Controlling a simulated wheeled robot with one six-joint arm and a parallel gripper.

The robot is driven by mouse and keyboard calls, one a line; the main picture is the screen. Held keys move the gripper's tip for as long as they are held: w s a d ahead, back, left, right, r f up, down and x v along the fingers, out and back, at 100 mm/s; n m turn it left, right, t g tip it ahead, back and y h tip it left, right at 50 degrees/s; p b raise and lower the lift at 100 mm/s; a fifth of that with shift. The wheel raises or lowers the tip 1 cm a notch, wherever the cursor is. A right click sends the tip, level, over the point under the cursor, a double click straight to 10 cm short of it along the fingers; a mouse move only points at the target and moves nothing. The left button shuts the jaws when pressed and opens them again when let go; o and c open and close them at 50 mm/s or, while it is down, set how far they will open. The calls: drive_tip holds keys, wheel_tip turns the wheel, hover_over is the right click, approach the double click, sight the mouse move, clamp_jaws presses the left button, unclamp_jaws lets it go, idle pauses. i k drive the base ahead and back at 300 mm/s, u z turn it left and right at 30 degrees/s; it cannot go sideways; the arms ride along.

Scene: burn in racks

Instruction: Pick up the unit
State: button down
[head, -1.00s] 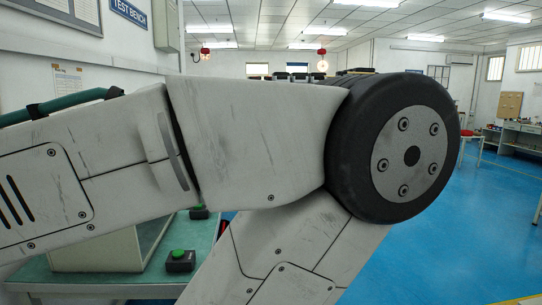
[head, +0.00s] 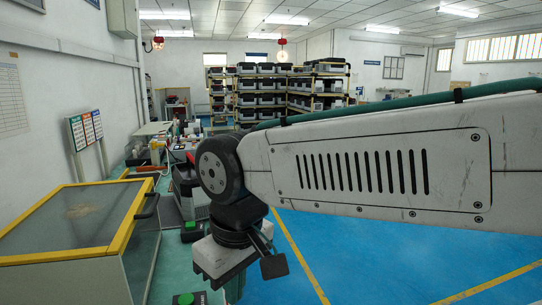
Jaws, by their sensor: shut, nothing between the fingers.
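My gripper (head: 236,262) hangs at the end of my bent arm, left of the middle in the head view, above the green bench edge. It looks shut, and no object shows in it; its fingertips are hard to make out. Several dark-topped grey units (head: 266,84) stand on the yellow-edged racks at the back, far from my gripper. A grey box with a dark top (head: 187,189) shows on the bench just behind my wrist, partly hidden. I cannot tell which one is the task's unit.
A yellow-framed case with a clear lid (head: 84,213) fills the left foreground. Green push buttons (head: 191,227) sit on the bench near my gripper. Signs (head: 85,130) stand by the left wall. The blue floor (head: 390,265) on the right is open.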

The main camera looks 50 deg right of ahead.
sight(193, 203)
drive_tip(key=z, duration=0.75)
drive_tip(key=k, duration=0.15)
drive_tip(key=z, duration=1)
drive_tip(key=i, duration=2.9)
drive_tip(key=u, duration=2.35)
